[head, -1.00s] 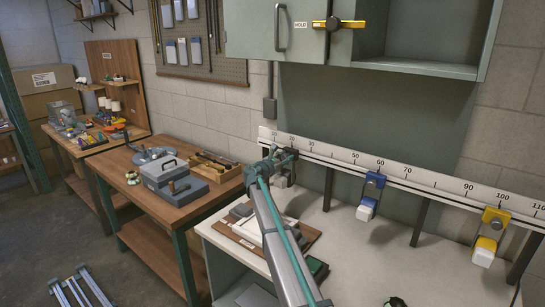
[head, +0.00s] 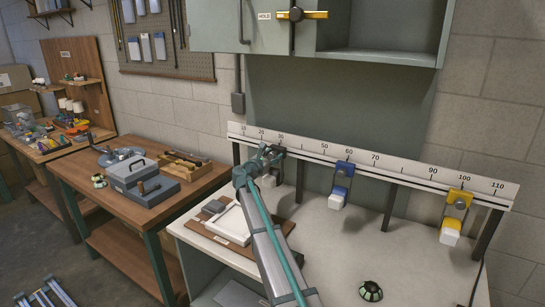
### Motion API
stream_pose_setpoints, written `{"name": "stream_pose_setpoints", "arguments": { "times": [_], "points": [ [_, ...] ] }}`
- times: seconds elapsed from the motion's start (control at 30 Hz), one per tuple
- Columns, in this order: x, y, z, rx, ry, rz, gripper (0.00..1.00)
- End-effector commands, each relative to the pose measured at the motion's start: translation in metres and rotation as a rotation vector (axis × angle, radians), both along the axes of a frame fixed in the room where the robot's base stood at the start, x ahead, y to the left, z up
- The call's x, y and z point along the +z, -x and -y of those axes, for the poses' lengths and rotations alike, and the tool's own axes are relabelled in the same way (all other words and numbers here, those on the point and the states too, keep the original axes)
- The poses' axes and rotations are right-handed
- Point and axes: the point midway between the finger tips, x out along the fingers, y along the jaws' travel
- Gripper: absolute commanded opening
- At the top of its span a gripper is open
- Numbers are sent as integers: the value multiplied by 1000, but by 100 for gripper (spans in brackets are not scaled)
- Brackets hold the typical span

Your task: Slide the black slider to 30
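A long white ruler rail (head: 400,168) with printed numbers runs along the back of the white bench. The black slider (head: 278,153) sits on the rail just below the 30 mark, partly hidden by my arm. Its pale handle block (head: 268,181) hangs below it. My gripper (head: 266,160) is right at the slider, seemingly touching it. The fingers are too small and covered to show whether they are closed on it.
A blue slider (head: 342,178) hangs at 60 and a yellow slider (head: 459,205) at 100. A wooden board with a white tray (head: 232,225) lies left of my arm. A green-black round object (head: 371,291) lies on the bench. A grey cabinet (head: 380,55) hangs above.

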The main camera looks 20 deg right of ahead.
Motion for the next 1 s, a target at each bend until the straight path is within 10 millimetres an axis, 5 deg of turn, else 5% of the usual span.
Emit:
{"name": "stream_pose_setpoints", "arguments": {
  "times": [0.47, 1.0],
  "points": [
    [0, 6, -6, 1, 0, 0, 58],
    [0, 69, -73, 2, 0, 0, 58]
  ]
}}
